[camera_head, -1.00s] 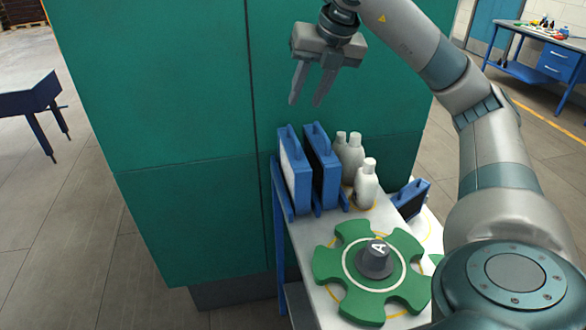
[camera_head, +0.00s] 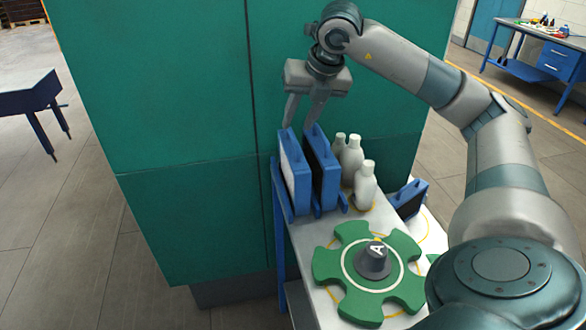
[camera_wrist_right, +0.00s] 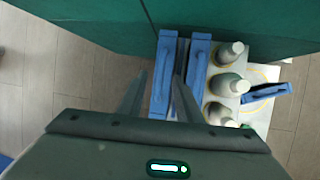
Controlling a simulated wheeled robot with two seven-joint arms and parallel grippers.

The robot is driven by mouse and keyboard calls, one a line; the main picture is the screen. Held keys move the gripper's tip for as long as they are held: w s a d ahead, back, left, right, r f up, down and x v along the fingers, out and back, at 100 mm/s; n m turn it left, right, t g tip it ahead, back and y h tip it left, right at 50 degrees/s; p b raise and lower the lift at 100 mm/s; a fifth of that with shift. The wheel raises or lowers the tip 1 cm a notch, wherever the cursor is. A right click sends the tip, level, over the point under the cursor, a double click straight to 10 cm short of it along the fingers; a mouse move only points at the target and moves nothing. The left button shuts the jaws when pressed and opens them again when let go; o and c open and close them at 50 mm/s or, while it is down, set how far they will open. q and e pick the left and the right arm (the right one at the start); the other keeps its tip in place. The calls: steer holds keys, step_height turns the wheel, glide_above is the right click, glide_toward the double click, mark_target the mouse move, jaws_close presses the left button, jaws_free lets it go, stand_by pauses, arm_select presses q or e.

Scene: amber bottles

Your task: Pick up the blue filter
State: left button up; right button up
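Two blue-framed filters stand upright side by side at the table's far left. The left filter (camera_head: 294,172) shows a white face; the right filter (camera_head: 323,168) shows a dark face. My right gripper (camera_head: 298,126) is open and empty, pointing down at the top edge of the left filter. In the right wrist view its fingers (camera_wrist_right: 161,75) appear on either side of the left filter (camera_wrist_right: 162,62), one of them in line with the gap before the right filter (camera_wrist_right: 197,70). I cannot tell whether they touch. My left gripper is out of view.
Several white bottles (camera_head: 364,186) stand just right of the filters. Another blue-framed piece (camera_head: 409,197) leans further right. A green lobed wheel (camera_head: 342,268) with a grey knob lies in front. A green cabinet wall (camera_head: 180,110) rises close behind.

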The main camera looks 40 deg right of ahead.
mark_target(294, 136)
steer(key=x, duration=0.1)
steer(key=p+x, duration=0.1)
steer(key=x, duration=0.1)
steer(key=shift+s+f, duration=0.1)
steer(key=shift+s, duration=0.25)
steer(key=shift+w+f, duration=0.3)
steer(key=shift+f, duration=0.25)
jaws_close()
